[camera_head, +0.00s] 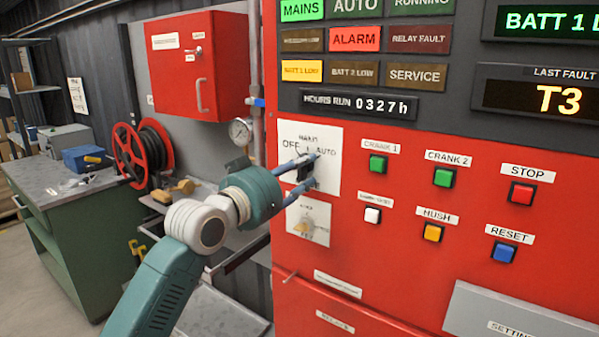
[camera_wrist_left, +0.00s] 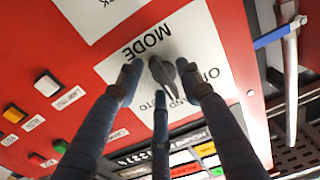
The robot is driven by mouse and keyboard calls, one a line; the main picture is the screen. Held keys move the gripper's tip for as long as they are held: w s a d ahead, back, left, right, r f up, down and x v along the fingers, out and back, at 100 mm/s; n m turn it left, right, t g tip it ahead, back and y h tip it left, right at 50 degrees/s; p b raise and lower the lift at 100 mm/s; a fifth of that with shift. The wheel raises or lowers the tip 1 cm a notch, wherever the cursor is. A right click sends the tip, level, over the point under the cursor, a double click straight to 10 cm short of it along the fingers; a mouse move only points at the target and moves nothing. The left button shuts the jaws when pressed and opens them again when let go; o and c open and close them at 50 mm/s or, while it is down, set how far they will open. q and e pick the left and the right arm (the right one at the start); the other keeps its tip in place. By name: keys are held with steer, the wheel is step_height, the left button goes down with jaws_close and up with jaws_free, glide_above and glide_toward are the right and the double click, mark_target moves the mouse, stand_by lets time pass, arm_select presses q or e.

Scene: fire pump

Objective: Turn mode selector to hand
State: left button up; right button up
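The mode selector is a dark knob (camera_wrist_left: 163,71) on a white plate (camera_head: 329,182) marked OFF at left, HAND at top and AUTO at right in the head view. My left gripper (camera_head: 308,170) is at the knob, its fingers reaching in from the left and hiding most of it. In the left wrist view the gripper (camera_wrist_left: 160,80) has its fingertips around the knob, with a small gap on one side. I cannot tell whether any finger touches it. The knob's narrow end seems to point towards the HAND label, partly hidden. My right gripper is not in view.
Below the selector is a second white plate (camera_head: 308,222) with a yellow part. To the right are several push buttons, including a green one (camera_head: 377,165) and a red one (camera_head: 522,193). A pressure gauge (camera_head: 240,131) and a red hose reel (camera_head: 142,154) are left of the panel.

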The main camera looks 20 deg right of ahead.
arm_select(q)
steer(key=v, duration=1.2)
steer(key=shift+f, duration=0.1)
